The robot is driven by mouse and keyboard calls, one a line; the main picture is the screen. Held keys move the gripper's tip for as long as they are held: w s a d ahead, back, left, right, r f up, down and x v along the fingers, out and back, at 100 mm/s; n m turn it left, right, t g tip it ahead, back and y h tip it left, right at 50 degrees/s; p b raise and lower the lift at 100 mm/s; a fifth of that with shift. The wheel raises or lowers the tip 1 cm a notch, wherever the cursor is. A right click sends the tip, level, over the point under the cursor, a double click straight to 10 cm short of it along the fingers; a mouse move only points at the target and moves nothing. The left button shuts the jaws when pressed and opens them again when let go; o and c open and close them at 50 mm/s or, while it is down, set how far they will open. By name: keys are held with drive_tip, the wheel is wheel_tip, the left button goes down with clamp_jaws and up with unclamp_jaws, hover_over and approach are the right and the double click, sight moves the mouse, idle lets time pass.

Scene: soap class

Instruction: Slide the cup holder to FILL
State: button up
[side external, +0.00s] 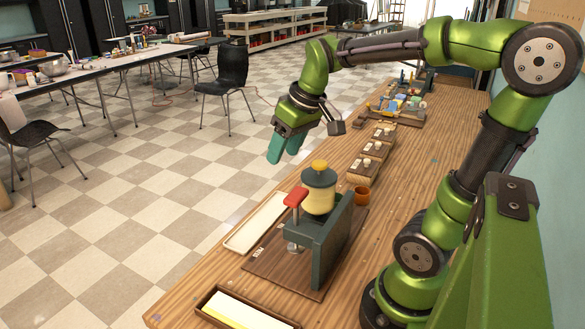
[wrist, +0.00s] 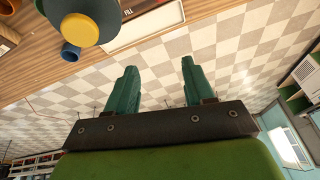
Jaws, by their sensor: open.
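My gripper (side external: 286,152) is open and empty, its two green fingers apart, raised above and behind the soap dispenser. The dispenser has a yellow-capped, pale yellow container (side external: 319,192), a red handle (side external: 295,197) and a dark green stand (side external: 333,245) on a brown base board (side external: 275,270). A small metallic part (side external: 293,247) shows low beside the stand; I cannot tell if it is the cup holder. In the wrist view the fingers (wrist: 158,68) stand apart, with the yellow cap (wrist: 79,30) at upper left.
A pale tray (side external: 257,222) lies left of the dispenser. An orange-brown cup (side external: 362,196) stands behind it. A wooden tray (side external: 208,305) is at the front. Several small wooden blocks (side external: 360,172) and a cluttered tray (side external: 398,108) lie farther along the table.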

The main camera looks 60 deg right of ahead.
drive_tip(key=w+d+f+n+g, duration=0.1)
drive_tip(key=d+f+g, duration=0.15)
drive_tip(key=d, duration=0.75)
drive_tip(key=w+d+f+n+g, duration=0.15)
drive_tip(key=d+f, duration=0.25)
drive_tip(key=d, duration=0.5)
drive_tip(key=f, duration=1.6)
drive_tip(key=shift+s, duration=0.35)
drive_tip(key=shift+c, duration=0.5)
clamp_jaws()
